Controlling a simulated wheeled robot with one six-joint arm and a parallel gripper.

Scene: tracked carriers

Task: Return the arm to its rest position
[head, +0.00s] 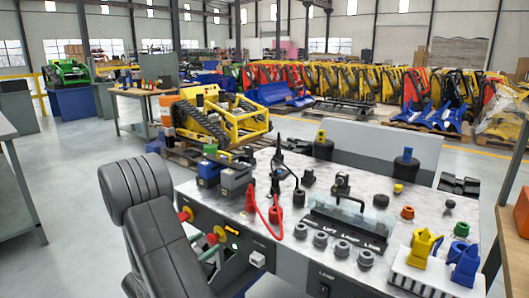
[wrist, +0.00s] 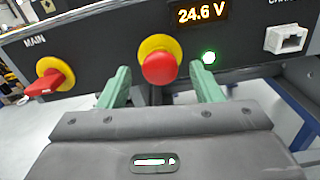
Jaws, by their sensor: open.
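My gripper (wrist: 161,84) shows in the wrist view with its two green fingers apart and nothing held between them. A red mushroom button with a yellow collar (wrist: 159,66) on the panel's front appears between the fingertips; I cannot tell whether they touch it. In the head view my dark grey arm is folded at the lower left, in front of the bench's left end, and mostly hides the gripper.
The panel carries a red MAIN rotary switch (wrist: 48,82), a lit display reading 24.6 V (wrist: 203,14), a green lamp (wrist: 209,57) and a white socket (wrist: 286,40). The bench top (head: 335,268) holds red leads (head: 275,215), dark knobs and coloured parts. Open floor (head: 75,190) lies left.

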